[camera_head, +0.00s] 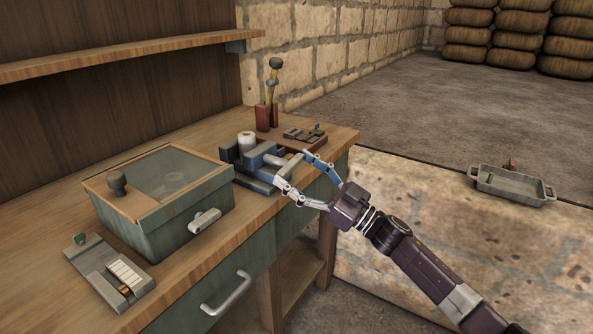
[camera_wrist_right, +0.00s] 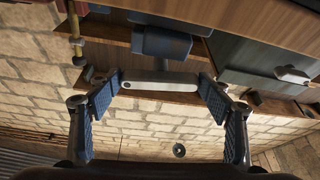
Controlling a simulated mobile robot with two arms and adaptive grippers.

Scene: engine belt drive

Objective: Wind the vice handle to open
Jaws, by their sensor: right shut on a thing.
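The blue vice (camera_head: 262,155) stands on the workbench near its right end, with a white roll-like part (camera_head: 246,140) at its top. In the right wrist view the vice body (camera_wrist_right: 160,42) is above the pale metal handle bar (camera_wrist_right: 158,84). My right gripper (camera_head: 295,170) reaches in from the lower right at the front of the vice. In the wrist view its two blue-padded fingers (camera_wrist_right: 160,90) are at the two ends of the handle bar, shut on it. My left gripper is not in view.
A green box (camera_head: 170,232) with a knobbed lid stands left of the vice. A small grey tray (camera_head: 82,264) lies at the front left. A red holder with a hammer (camera_head: 273,90) stands behind the vice. A metal pan (camera_head: 510,190) sits on the stone ledge.

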